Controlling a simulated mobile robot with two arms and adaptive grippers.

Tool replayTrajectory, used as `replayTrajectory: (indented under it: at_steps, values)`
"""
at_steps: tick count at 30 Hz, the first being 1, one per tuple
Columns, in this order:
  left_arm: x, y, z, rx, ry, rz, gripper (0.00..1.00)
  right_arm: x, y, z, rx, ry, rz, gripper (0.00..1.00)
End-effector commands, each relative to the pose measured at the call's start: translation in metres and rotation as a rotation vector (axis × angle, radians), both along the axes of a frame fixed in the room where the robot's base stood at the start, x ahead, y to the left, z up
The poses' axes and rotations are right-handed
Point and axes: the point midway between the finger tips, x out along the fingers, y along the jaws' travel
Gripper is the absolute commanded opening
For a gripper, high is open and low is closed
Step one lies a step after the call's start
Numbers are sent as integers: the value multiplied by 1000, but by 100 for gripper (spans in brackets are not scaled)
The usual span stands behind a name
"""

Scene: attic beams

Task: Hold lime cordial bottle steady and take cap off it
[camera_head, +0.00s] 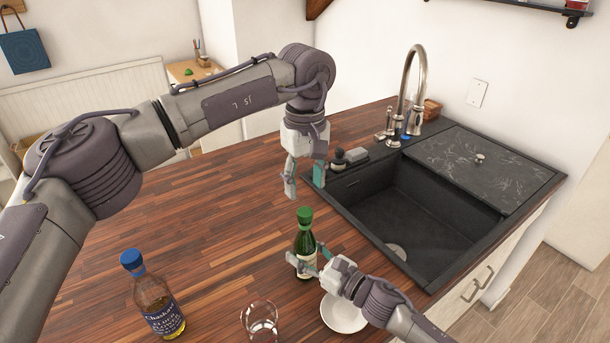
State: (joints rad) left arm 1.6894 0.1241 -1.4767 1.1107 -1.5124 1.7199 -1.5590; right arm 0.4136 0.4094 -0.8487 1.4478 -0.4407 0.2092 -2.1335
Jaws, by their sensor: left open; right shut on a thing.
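The lime cordial bottle (306,242) is taken to be the green glass bottle standing upright on the wooden counter near the sink's left edge. Its green cap (305,214) is on its neck. My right gripper (306,262) comes in from the lower right and is shut on the bottle's body, partly covering its label. My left gripper (305,183) points down from above, open and empty. Its fingers are apart from the cap, with a gap above it.
A blue-capped bottle (155,300) with amber liquid stands at the lower left. A clear glass (261,322) and a white bowl (343,312) stand near the front. The black sink (410,215) and tap (412,85) lie to the right. The counter's left middle is clear.

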Motion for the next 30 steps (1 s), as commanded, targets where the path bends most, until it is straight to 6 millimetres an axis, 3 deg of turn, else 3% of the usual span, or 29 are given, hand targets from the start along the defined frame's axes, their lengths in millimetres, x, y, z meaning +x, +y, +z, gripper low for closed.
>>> replayTrajectory:
  at_steps: [12, 24, 26, 30]
  values:
    - [0, 0, -61, 2, 1, 2, 53, 0, 0, 0, 0, 1, 0, 0]
    - [0, 0, -70, 1, 0, 3, 53, 0, 0, -1, -1, 1, -1, 0]
    - [0, 0, -70, 1, 1, 3, 47, 0, 0, -1, -1, 1, 0, 0]
    - [0, 0, -70, 1, 1, 3, 23, 0, 0, -1, -1, 1, 0, 0]
